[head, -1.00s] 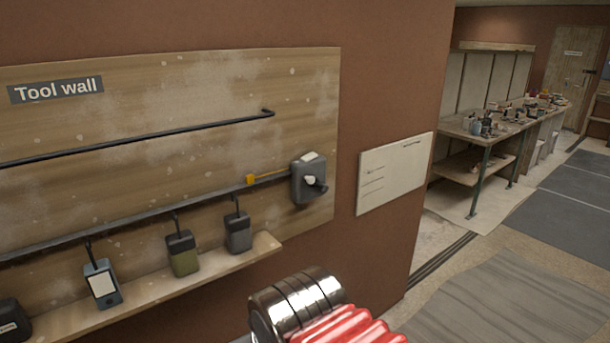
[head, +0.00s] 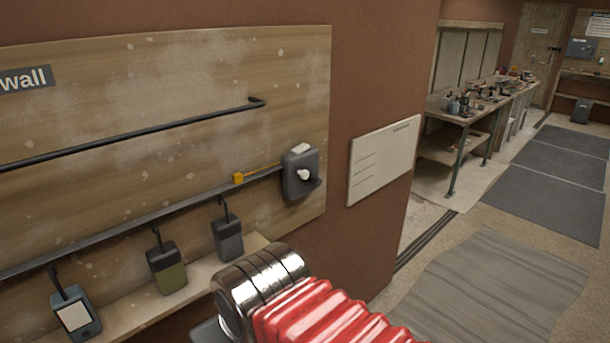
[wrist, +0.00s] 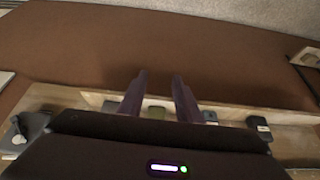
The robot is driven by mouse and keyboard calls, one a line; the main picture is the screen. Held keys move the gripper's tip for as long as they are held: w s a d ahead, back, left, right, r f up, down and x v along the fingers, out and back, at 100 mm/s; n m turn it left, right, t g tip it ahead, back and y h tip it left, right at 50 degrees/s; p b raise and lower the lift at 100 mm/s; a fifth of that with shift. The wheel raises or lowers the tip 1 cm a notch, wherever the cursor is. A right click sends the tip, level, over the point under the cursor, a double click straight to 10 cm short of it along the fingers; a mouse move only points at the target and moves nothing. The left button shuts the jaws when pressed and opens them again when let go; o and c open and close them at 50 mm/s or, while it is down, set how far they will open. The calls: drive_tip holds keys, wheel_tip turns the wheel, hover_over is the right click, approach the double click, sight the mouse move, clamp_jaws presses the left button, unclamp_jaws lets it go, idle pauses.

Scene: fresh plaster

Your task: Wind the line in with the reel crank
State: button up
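The line reel (head: 301,176) is a dark grey box with a white round knob, mounted at the right end of the lower rail on the tool wall. A thin yellow line runs left from it to a yellow end block (head: 238,178). My gripper is outside the head view, where only my arm shows below the reel. In the wrist view my gripper (wrist: 160,78) has two dark fingers apart, with nothing between them. A dark box at the left of that view (wrist: 32,125) looks like the reel, apart from the fingers. The crank's exact shape is hard to make out.
Several devices, including a green one (head: 167,270), hang from the lower rail above a wooden ledge (head: 130,315). A white card (head: 383,158) is on the wall right of the reel. A cluttered workbench (head: 462,115) stands behind.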

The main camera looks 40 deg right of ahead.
drive_tip(key=shift+o, duration=0.2)
drive_tip(key=shift+o, duration=0.8)
drive_tip(key=w+d+r+m+t+y, duration=0.2)
drive_tip(key=w+d+m+t+y, duration=0.35)
drive_tip(key=w+d+m, duration=1.1)
drive_tip(key=s+d+r+m+t+h, duration=0.1)
drive_tip(key=s+d+m+t, duration=0.1)
drive_tip(key=d+m, duration=0.3)
drive_tip(key=s+d+r+m+t+h, duration=0.1)
drive_tip(key=d+r+m+t+h, duration=0.1)
drive_tip(key=d+m, duration=0.3)
drive_tip(key=s+d+r+m+t+h, duration=0.1)
drive_tip(key=d+m, duration=0.4)
drive_tip(key=d, duration=0.6)
drive_tip(key=shift+s+d+r+m+t+h, duration=0.25)
drive_tip(key=shift+s+m+t+h, duration=0.15)
drive_tip(key=shift+s+t, duration=0.5)
drive_tip(key=shift+w, duration=0.15)
